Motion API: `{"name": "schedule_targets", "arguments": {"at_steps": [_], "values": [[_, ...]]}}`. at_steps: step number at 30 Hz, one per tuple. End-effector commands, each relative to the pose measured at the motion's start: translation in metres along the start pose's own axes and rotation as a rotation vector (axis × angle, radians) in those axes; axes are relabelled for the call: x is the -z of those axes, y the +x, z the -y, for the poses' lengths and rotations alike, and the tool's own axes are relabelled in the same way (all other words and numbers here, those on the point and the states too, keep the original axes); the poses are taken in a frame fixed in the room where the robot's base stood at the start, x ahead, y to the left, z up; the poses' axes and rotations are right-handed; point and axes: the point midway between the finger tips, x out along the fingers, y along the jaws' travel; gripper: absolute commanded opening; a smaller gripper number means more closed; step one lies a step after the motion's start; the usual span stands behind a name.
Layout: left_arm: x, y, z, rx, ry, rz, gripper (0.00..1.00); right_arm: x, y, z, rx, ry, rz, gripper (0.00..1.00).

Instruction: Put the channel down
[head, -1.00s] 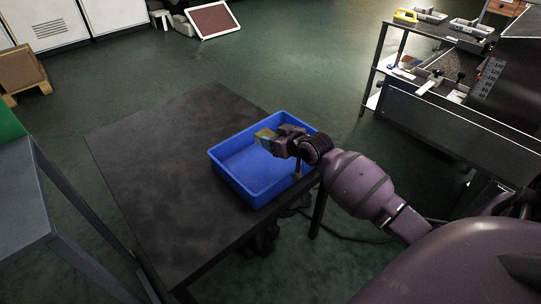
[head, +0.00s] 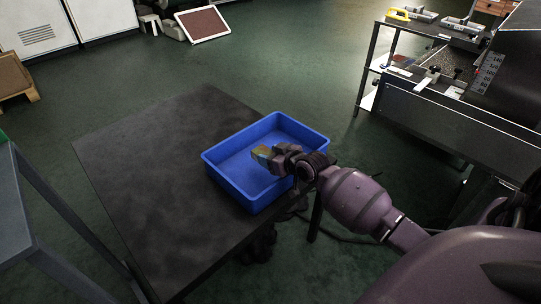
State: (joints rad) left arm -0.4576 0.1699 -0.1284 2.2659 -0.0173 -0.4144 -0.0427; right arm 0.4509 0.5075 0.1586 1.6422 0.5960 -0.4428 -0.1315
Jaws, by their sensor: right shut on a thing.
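My right gripper (head: 270,155) is over the blue tray (head: 213,169), reaching in from the right, with its fingers shut. A small yellowish piece shows at its fingertips; I take it to be the channel (head: 261,152), mostly hidden by the fingers. I cannot tell whether it touches the tray floor. The tray stands on the dark table (head: 140,150), near its right edge. The visible part of the tray floor is empty. My left gripper is not in view.
The left part of the dark table is clear. A grey bench (head: 14,215) stands at the left edge. A machine with a ruler scale (head: 488,72) and a shelf with small metal trays (head: 425,16) stand at the right. Green floor lies open between.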

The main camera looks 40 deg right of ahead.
Motion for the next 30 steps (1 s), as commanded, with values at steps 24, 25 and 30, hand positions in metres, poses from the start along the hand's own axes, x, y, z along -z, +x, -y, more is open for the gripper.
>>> {"name": "schedule_targets", "arguments": {"at_steps": [24, 25, 30], "values": [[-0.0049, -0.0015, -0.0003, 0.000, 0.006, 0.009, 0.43, -0.0096, 0.0038, 0.0001, 0.000, 0.000, 0.001, 0.79], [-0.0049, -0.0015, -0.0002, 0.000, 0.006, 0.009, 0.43, -0.0096, 0.0037, 0.0001, 0.000, 0.000, 0.001, 0.79], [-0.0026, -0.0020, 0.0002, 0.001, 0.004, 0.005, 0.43, -0.0050, 0.0022, 0.0000, 0.000, 0.000, -0.001, 0.79]]}}
